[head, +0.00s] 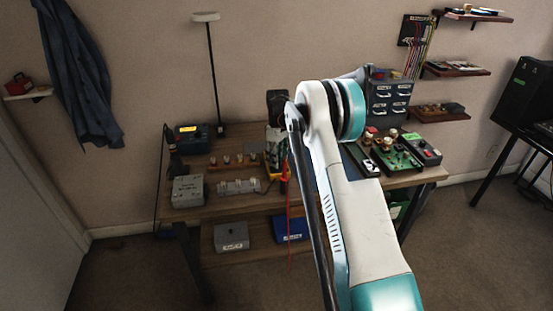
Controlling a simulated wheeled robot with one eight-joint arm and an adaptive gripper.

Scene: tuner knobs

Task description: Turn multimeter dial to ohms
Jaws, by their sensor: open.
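What looks like the multimeter, a small upright device with yellow and dark parts (275,142), stands near the middle of the workbench, just left of my arm. My arm hides part of it, and its dial and markings cannot be made out. A red lead hangs down from near it over the bench's front edge. My gripper (277,106) shows only as a dark shape at the far end of my arm, above and in front of the device. Its fingers are hard to make out, and I cannot tell any contact with the device.
The wooden workbench (222,206) holds a dark case with a yellow display (193,136), a grey box (188,190) and a row of knobs (233,160) at left. Green circuit boards (396,155) and a grey drawer unit (389,96) stand at right. A lamp (207,50) rises behind.

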